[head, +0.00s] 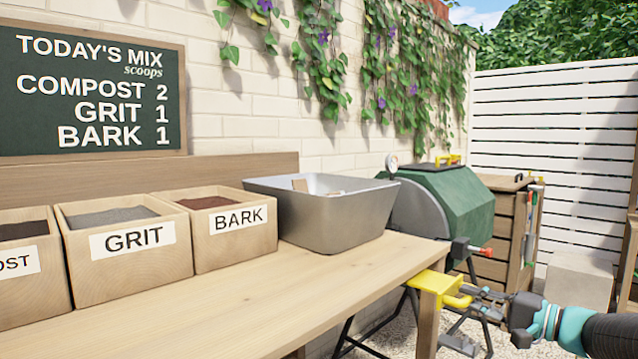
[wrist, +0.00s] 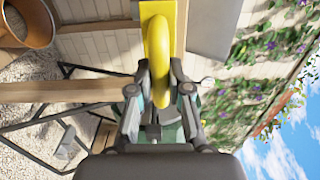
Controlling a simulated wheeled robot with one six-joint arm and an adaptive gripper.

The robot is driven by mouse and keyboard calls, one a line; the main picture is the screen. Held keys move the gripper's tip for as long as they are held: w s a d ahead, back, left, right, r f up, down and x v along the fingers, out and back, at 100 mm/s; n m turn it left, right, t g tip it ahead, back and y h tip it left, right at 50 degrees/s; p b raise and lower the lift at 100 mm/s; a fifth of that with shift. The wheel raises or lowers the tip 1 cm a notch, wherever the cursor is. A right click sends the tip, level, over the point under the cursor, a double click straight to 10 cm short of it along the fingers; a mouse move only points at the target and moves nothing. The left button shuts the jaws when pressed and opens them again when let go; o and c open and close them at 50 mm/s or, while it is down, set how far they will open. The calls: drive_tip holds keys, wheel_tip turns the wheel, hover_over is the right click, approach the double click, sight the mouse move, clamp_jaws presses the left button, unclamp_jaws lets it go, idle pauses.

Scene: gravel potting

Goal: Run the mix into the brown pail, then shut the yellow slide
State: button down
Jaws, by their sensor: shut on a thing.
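The yellow slide (head: 432,283) sticks out beside the right end of the bench, below the grey metal tub (head: 325,215). My gripper (head: 474,298) is shut on the slide's rounded yellow handle. In the wrist view the handle (wrist: 157,45) runs between the two fingers of my gripper (wrist: 158,85). The brown pail (wrist: 28,22) shows only in the wrist view, partly cut off at the upper left, over gravel. The tub's far inner wall shows, but its floor and any mix are hidden. I see no falling mix. How far the slide is open cannot be told.
Wooden boxes of grit (head: 115,255) and bark (head: 225,228) stand left of the tub, with a compost box (head: 25,270) cut off. A green drum (head: 445,205) and a wooden cabinet (head: 500,225) stand behind. The bench front (head: 240,310) is clear. A chalkboard (head: 90,90) lists scoops.

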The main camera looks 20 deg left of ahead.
sight(453, 291)
drive_tip(key=shift+w+r, duration=0.1)
drive_tip(key=shift+w, duration=0.05)
drive_tip(key=shift+x, duration=0.85)
drive_tip(key=shift+a+b, duration=0.15)
drive_tip(key=shift+b, duration=0.15)
drive_tip(key=shift+x, duration=1)
drive_tip(key=shift+b+x, duration=0.5)
drive_tip(key=shift+x, duration=0.4)
drive_tip(key=shift+a, duration=0.15)
drive_tip(key=c, duration=0.7)
unclamp_jaws()
